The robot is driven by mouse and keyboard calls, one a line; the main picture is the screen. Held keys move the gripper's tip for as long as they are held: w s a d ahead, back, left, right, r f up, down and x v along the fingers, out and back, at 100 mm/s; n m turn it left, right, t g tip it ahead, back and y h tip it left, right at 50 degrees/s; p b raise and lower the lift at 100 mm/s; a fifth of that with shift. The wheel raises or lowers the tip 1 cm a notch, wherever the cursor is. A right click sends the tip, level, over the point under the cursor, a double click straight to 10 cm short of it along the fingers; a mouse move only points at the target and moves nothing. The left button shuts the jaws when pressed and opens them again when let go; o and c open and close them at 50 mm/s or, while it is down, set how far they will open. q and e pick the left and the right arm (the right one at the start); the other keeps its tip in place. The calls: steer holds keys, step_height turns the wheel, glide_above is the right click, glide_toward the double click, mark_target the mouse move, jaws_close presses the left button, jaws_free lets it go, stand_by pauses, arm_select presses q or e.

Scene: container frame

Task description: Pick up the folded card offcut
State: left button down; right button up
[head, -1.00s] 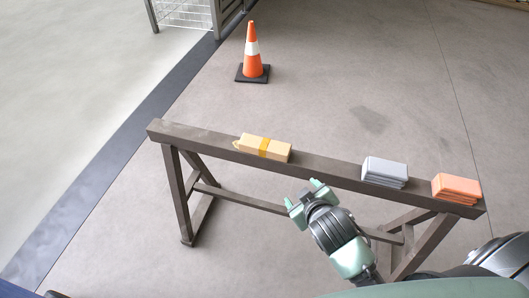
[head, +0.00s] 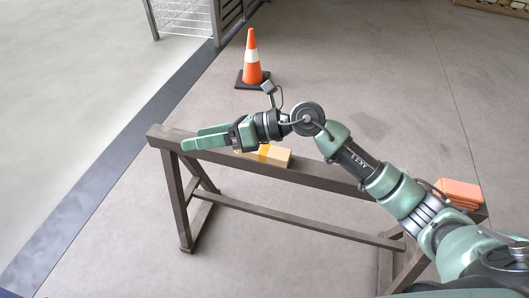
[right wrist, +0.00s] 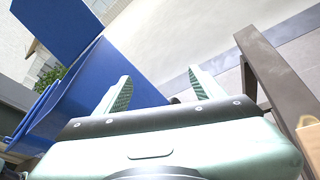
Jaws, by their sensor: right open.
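The folded card offcut (head: 277,157) is a tan folded piece with a yellow band. It lies on top of the brown trestle beam (head: 320,172), and its left part is hidden behind my right gripper and wrist in the head view. A tan piece at the right edge of the right wrist view (right wrist: 311,137) appears to be the same offcut. My right gripper (head: 186,143) reaches across the beam with its fingers pointing left, past the offcut. Its two fingers stand apart and empty in the right wrist view (right wrist: 160,84). My left gripper is not in view.
An orange folded stack (head: 460,191) lies at the beam's right end, partly behind my arm. A traffic cone (head: 252,60) stands on the floor behind the beam. A wire rack (head: 185,15) stands at the top left. Blue panels (right wrist: 62,32) show in the right wrist view.

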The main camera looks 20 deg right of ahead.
steer(key=w+d+f+n+g+h, duration=0.25)
steer(key=d+f+h, duration=0.35)
steer(key=d, duration=0.3)
steer(key=h, duration=0.5)
glide_above(266, 149)
steer(key=s+d, duration=0.2)
steer(key=shift+w+f+t, duration=0.2)
steer(key=shift+f+t, duration=0.05)
steer(key=shift+f, duration=0.85)
steer(key=shift+x, duration=0.85)
steer(key=x, duration=0.5)
steer(key=shift+s+d+f, duration=0.1)
steer(key=shift+s+f, duration=0.05)
steer(key=shift+s, duration=0.05)
steer(key=shift+w+f, duration=0.15)
steer(key=shift+f, duration=0.2)
steer(key=c, duration=1.5)
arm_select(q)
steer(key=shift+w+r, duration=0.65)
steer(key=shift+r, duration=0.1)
arm_select(e)
steer(key=shift+o, duration=0.2)
steer(key=shift+r, duration=0.15)
